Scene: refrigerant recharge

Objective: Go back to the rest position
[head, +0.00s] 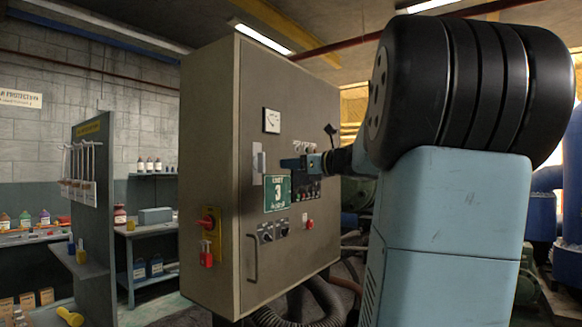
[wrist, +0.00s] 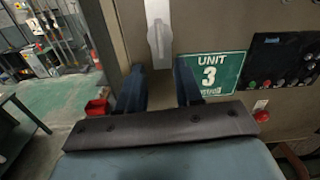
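My gripper (head: 290,163) is in front of the brown-grey electrical cabinet (head: 215,120), close to its door. In the wrist view my gripper (wrist: 159,72) has its two dark blue fingers spread, with nothing held between them. The light grey door handle (head: 258,163) hangs straight down. In the wrist view the handle (wrist: 158,30) points down to the gap between the fingertips; I cannot tell how far from it they are. The green UNIT 3 sign (head: 277,193) is just right of the fingers. The cabinet door looks shut.
A red switch (head: 209,222) with a red padlock (head: 206,254) is on the cabinet's left part. A curved door pull (head: 252,258) sticks out low. A dark tool board (head: 92,200) and a shelf stand left. Hoses (head: 310,305) lie below. Open floor shows left.

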